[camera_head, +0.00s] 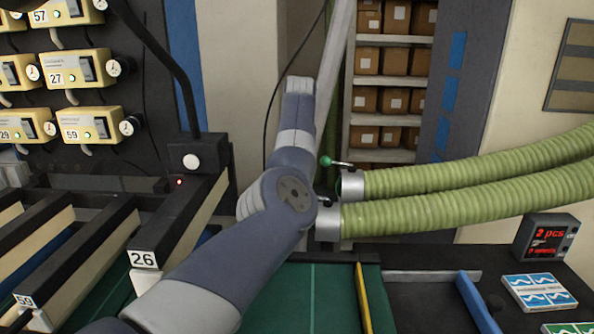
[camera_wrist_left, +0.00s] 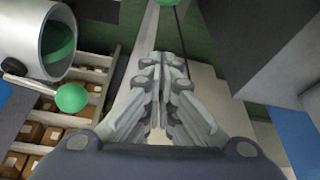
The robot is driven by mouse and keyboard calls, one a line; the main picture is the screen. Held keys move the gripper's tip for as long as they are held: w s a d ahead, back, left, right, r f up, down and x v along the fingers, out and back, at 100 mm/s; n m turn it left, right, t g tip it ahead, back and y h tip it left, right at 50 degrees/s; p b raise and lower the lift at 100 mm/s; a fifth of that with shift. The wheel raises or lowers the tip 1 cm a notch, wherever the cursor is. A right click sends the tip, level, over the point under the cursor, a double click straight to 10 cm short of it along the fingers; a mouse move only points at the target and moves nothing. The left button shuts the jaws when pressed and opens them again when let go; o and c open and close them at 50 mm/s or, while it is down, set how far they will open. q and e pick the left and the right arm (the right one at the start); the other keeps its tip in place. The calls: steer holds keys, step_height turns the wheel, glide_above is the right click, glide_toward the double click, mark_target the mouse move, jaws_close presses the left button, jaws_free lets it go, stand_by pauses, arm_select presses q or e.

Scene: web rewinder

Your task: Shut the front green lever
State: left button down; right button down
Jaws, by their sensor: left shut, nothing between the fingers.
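A green-knobbed lever (camera_head: 325,160) with a thin metal rod stands out to the left, just above the metal end of the upper green hose in the head view. The left wrist view shows a green knob (camera_wrist_left: 71,97) on a rod beside an open pipe end, left of my gripper. A second green knob (camera_wrist_left: 166,2) is cut by the top edge, beyond the fingertips; I cannot tell which is the front lever. My left gripper (camera_wrist_left: 162,62) is shut and empty, apart from both knobs. My right gripper is not in view.
Two ribbed green hoses (camera_head: 450,211) run off to the right, close to my arm. A shelf of brown boxes (camera_head: 395,61) stands behind. A black post (camera_head: 165,60) and numbered rails (camera_head: 145,259) are at the left. A counter display (camera_head: 546,236) sits at the right.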

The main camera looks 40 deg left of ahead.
arm_select(q)
steer(key=shift+s+d+f+p, duration=0.15)
steer(key=shift+s+d+p, duration=0.3)
steer(key=shift+s+d, duration=0.95)
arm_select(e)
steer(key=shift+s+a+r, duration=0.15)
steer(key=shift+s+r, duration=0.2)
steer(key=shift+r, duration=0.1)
arm_select(q)
steer(key=shift+a, duration=0.1)
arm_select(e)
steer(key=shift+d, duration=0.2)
